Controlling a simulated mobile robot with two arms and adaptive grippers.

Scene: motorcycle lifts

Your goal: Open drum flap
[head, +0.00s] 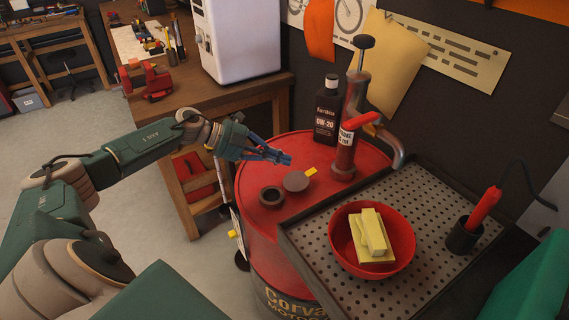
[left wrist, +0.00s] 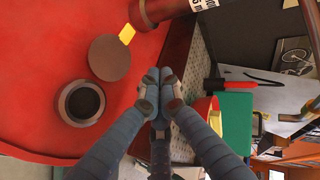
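The red drum (head: 262,225) has a round collar (head: 271,197) with a dark opening on its top. A flat grey-brown disc with a yellow tab, the flap (head: 295,182), lies beside the collar, and the opening is uncovered. In the left wrist view, the collar (left wrist: 82,103) and the flap (left wrist: 109,57) show to the left of the fingers, apart from each other. My left gripper (head: 287,159) is above the drum top, just behind the flap in the head view. Its blue fingertips (left wrist: 160,84) are together with nothing visible between them. My right gripper is not in view.
A red hand pump (head: 345,152) and a dark oil bottle (head: 327,115) stand on the drum's back part. A perforated tray (head: 421,205) at the right holds a red bowl (head: 342,246) with yellow sponges and a black cup (head: 463,238). A wooden workbench (head: 248,92) is behind.

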